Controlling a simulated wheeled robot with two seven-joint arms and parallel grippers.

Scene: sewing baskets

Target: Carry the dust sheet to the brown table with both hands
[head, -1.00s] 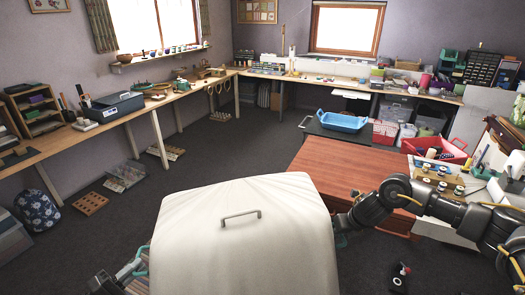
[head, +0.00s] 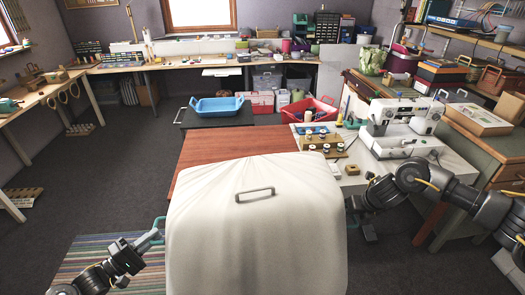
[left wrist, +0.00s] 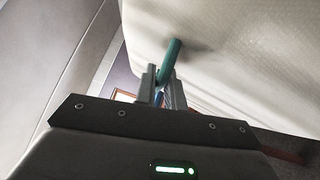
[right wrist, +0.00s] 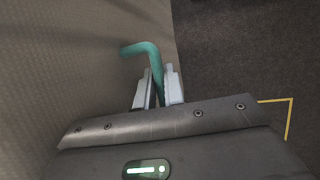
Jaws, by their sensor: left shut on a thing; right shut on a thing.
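The dust sheet (head: 255,225) is a cream, box-shaped cover with a grey handle on top, held in front of me in the head view. It has a teal handle on each side. My left gripper (head: 150,238) is shut on its left teal handle, which also shows in the left wrist view (left wrist: 172,58). My right gripper (right wrist: 157,88) is shut on the right teal handle (right wrist: 142,50). The brown table (head: 215,147) is just beyond the sheet, its near part hidden by it.
A blue basket (head: 216,108) stands on a dark surface behind the brown table. A white table with a sewing machine (head: 402,125) and a tray of spools (head: 325,147) adjoins on the right. A striped rug (head: 95,255) lies on the floor at left.

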